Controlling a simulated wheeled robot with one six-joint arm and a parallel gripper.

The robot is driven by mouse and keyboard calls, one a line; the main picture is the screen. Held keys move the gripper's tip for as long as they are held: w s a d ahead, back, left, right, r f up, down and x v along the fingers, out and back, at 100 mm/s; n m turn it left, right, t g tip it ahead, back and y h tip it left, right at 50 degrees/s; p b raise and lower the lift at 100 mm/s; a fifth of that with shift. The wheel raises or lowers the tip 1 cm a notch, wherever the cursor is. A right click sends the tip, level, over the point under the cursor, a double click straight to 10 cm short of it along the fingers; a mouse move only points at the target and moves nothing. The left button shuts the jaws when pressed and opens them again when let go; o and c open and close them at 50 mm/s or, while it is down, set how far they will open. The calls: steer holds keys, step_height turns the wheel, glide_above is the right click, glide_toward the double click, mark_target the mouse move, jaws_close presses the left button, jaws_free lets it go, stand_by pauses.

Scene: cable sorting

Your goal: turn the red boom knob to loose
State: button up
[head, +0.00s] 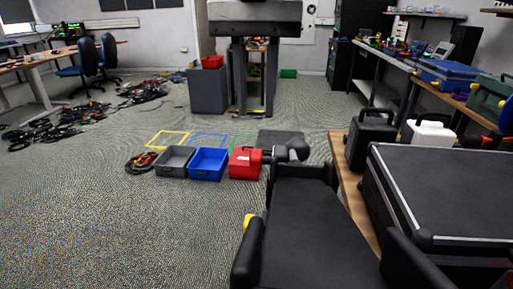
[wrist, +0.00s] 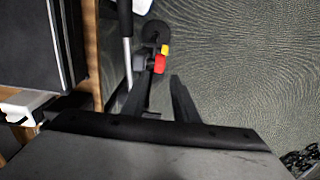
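The red boom knob (wrist: 160,64) shows in the wrist view, on a dark clamp beside a silver pole (wrist: 127,62). A small yellow part (wrist: 165,49) sits just above it in the picture, near a round black piece (wrist: 152,32). My gripper (wrist: 160,80) is open, with its two dark fingers apart and bare floor showing between them. The knob appears just beyond the fingertips, nearer the left finger. I cannot tell whether that finger touches it. I cannot make out the red boom knob in the head view, where my dark arm fills the lower right.
A bench (head: 350,190) with a large black case (head: 450,190) stands close on the right. Grey (head: 175,168), blue (head: 208,170) and red (head: 245,170) containers stand on the floor ahead. Cable heaps (head: 45,130) lie at left. Carpet at lower left is clear.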

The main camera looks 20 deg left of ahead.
mark_target(256, 150)
step_height(256, 150, down, 10)
steer(key=shift+r, duration=0.1)
stand_by(0.4)
jaws_close()
